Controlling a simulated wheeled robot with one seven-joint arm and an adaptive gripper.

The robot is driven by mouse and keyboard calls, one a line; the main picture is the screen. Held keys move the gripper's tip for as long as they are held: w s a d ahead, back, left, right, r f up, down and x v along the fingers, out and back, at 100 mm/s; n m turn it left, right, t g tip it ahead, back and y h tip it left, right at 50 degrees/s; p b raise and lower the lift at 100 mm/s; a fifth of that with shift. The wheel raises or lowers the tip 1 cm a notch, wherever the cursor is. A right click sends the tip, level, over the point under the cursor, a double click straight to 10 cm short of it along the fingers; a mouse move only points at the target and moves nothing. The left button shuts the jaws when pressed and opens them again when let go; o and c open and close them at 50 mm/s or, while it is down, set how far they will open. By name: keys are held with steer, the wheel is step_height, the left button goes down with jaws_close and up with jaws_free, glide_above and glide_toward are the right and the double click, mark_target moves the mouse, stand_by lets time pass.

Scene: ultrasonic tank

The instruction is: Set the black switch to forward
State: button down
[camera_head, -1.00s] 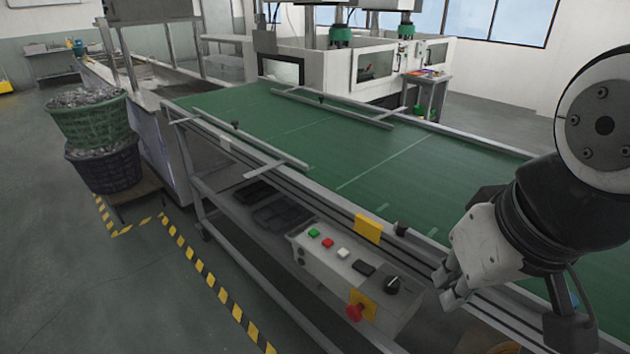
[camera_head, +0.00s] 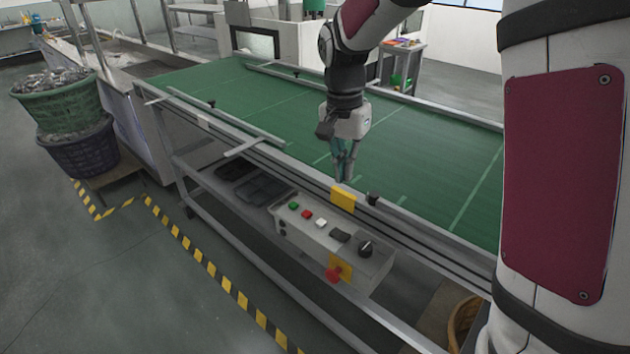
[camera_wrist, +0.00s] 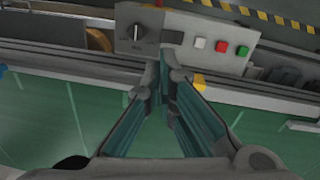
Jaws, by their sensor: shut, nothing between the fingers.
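The black switch (camera_head: 366,248) is a round rotary knob at the right end of the grey control box below the conveyor's near edge. In the wrist view my fingertips (camera_wrist: 164,72) are together, below and right of the knob in the picture.
The control box (camera_head: 322,242) also carries green, red and white buttons, a black rocker (camera_head: 340,235) and a red emergency stop (camera_head: 334,275). A yellow plate (camera_head: 342,199) and a black knob (camera_head: 373,199) sit on the conveyor rail. The green belt (camera_head: 240,100) is bare.

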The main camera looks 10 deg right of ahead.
steer(key=m+g, duration=0.1)
steer(key=m, duration=0.1)
glide_above(341, 236)
steer(key=w+a, duration=0.1)
steer(key=w, duration=0.1)
step_height(341, 236, down, 5)
steer(key=shift+a+f+p, duration=0.15)
steer(key=shift+p, duration=0.15)
steer(key=shift+f, duration=0.1)
steer(key=f, duration=0.4)
steer(key=s+f+p, duration=0.1)
steer(key=f, duration=0.3)
steer(key=d+f+p, duration=0.1)
steer(key=f, duration=0.3)
steer(key=shift+s, duration=0.35)
steer(key=shift+f, duration=0.85)
steer(key=shift+p, duration=0.35)
